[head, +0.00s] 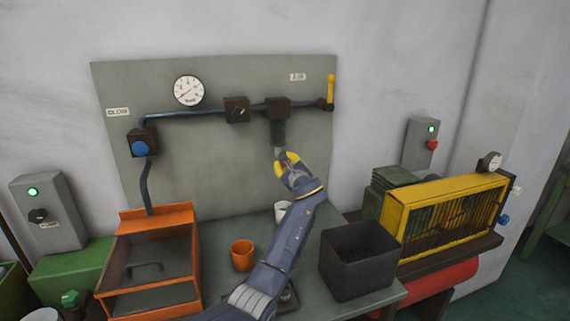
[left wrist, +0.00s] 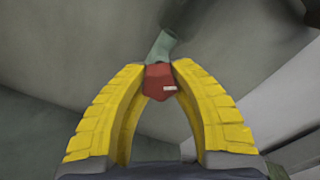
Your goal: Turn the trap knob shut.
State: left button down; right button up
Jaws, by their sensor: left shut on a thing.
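The trap (head: 278,133) is a dark body with a grey-green bowl hanging from the pipe under the AIR label on the grey panel. Its red knob (left wrist: 160,82), with a small white mark, sits at the end of a grey-green stem (left wrist: 163,46) in the left wrist view. My left gripper (head: 286,157) reaches up from below to the bottom of the trap. Its yellow fingers (left wrist: 166,68) are closed around the knob, one on each side. In the head view the fingers hide the knob. My right gripper is not in view.
The panel (head: 215,170) also carries a gauge (head: 189,91), a regulator (head: 237,109), a yellow lever (head: 331,90) and a blue knob (head: 140,148). On the bench are an orange cup (head: 242,255), a white cup (head: 281,209) and a black bin (head: 358,263). A yellow cage (head: 400,218) stands right.

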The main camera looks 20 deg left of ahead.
pick_arm(q)
jog(key=n, duration=0.5)
jog(key=shift+d+n, duration=0.1)
jog(key=shift+n, duration=0.2)
jog(key=n, duration=0.4)
jog(key=shift+r+n, duration=0.1)
jog(key=shift+n, duration=0.3)
jog(key=c, duration=0.9)
grip_release()
jog(key=shift+w, duration=0.1)
jog(key=shift+c, duration=0.2)
jog(key=v, duration=1.2)
jog(key=shift+n, duration=0.3)
